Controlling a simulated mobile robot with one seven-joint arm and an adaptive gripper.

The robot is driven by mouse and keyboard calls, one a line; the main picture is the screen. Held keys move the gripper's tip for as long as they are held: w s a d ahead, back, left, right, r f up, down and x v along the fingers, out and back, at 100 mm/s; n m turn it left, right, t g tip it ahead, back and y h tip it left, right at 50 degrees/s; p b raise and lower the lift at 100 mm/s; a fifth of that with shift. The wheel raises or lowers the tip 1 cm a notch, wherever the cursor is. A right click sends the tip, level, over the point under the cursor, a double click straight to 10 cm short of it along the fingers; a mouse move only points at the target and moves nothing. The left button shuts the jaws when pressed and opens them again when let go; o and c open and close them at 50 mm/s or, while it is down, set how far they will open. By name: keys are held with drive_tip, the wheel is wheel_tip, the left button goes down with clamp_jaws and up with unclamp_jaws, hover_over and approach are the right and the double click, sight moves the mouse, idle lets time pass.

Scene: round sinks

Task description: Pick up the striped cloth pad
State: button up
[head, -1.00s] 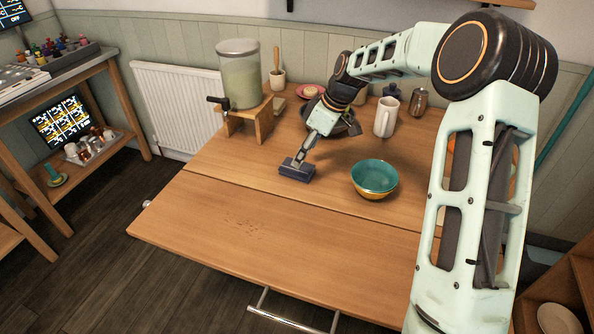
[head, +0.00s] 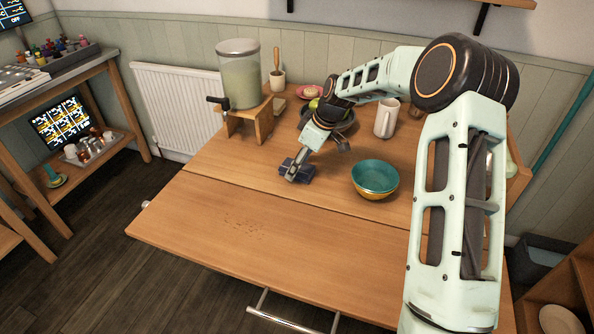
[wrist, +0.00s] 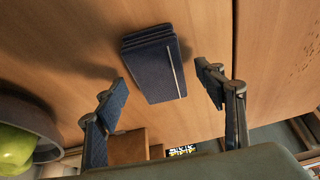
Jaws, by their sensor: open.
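The striped cloth pad (head: 304,174) is a small dark blue folded pad with a pale stripe. It lies on the wooden table, left of the teal bowl. In the wrist view the pad (wrist: 152,68) lies ahead of the fingertips, between their lines, with clear space on both sides. My gripper (head: 318,161) is open and empty, its fingers spread just above and beside the pad. In the head view one finger covers part of the pad. The wrist view shows both fingers of my gripper (wrist: 161,82), not touching the pad.
A teal bowl (head: 375,176) stands to the right of the pad. Behind my gripper is a dark bowl (head: 345,123) with green fruit. A white mug (head: 386,118) and a drink dispenser (head: 240,75) on a wooden stand are farther back. The table's front part is clear.

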drive_tip(key=shift+f, duration=0.2)
drive_tip(key=shift+c, duration=0.5)
drive_tip(key=c, duration=1.1)
drive_tip(key=shift+r, duration=0.15)
drive_tip(key=shift+r, duration=0.2)
drive_tip(key=r, duration=0.4)
drive_tip(key=shift+s+d+p, duration=0.1)
drive_tip(key=shift+s+p, duration=0.2)
drive_tip(key=shift+s+d+r+p, duration=0.15)
drive_tip(key=shift+s+d+r, duration=0.15)
drive_tip(key=shift+s+r, duration=1.55)
drive_tip(key=shift+s+d+r+p, duration=0.25)
drive_tip(key=shift+s+r, duration=0.85)
drive_tip(key=shift+s, duration=1.5)
drive_tip(key=shift+s+d+r+p, duration=0.1)
drive_tip(key=shift+s+d+r, duration=0.25)
drive_tip(key=shift+s+r, duration=1.5)
